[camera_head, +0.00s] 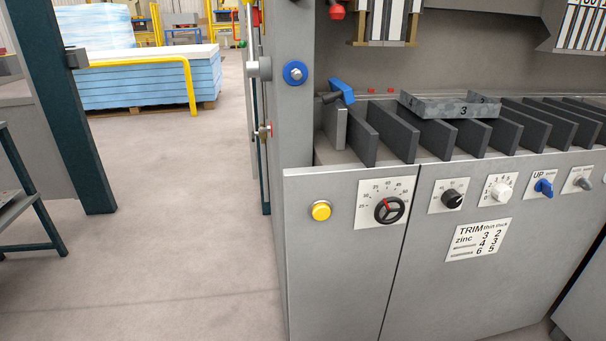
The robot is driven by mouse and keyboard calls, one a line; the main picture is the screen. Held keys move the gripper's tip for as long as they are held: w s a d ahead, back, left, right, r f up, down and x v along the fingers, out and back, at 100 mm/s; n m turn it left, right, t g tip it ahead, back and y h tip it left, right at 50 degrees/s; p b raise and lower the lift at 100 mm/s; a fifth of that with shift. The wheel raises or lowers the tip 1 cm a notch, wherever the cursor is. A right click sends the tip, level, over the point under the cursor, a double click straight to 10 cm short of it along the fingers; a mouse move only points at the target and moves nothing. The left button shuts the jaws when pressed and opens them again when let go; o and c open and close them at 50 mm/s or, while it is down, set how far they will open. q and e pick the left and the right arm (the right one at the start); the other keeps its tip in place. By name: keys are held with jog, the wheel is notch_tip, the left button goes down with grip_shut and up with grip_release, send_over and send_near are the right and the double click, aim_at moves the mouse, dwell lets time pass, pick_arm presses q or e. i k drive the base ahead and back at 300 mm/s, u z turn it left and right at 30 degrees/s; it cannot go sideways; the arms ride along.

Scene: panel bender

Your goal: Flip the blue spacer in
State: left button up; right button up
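The blue spacer (342,91) appears to be the small blue piece at the left end of the panel bender's row of dark upright plates. It is tilted, and a dark rod-like part (330,98) shows at its lower left. It sits just above a paler upright block (334,123). I cannot tell how it is attached. Neither of my grippers shows in the head view.
A grey tray-shaped sheet part (449,106) marked 3 rests on the dark plates (387,132). The front panel carries a yellow button (321,211), a black-and-red dial (389,209) and a blue UP switch (543,188). Open floor (180,230) lies left.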

aim_at(340, 90)
jog(key=z, duration=2.35)
jog(key=i, duration=1.3)
jog(key=u, duration=2.2)
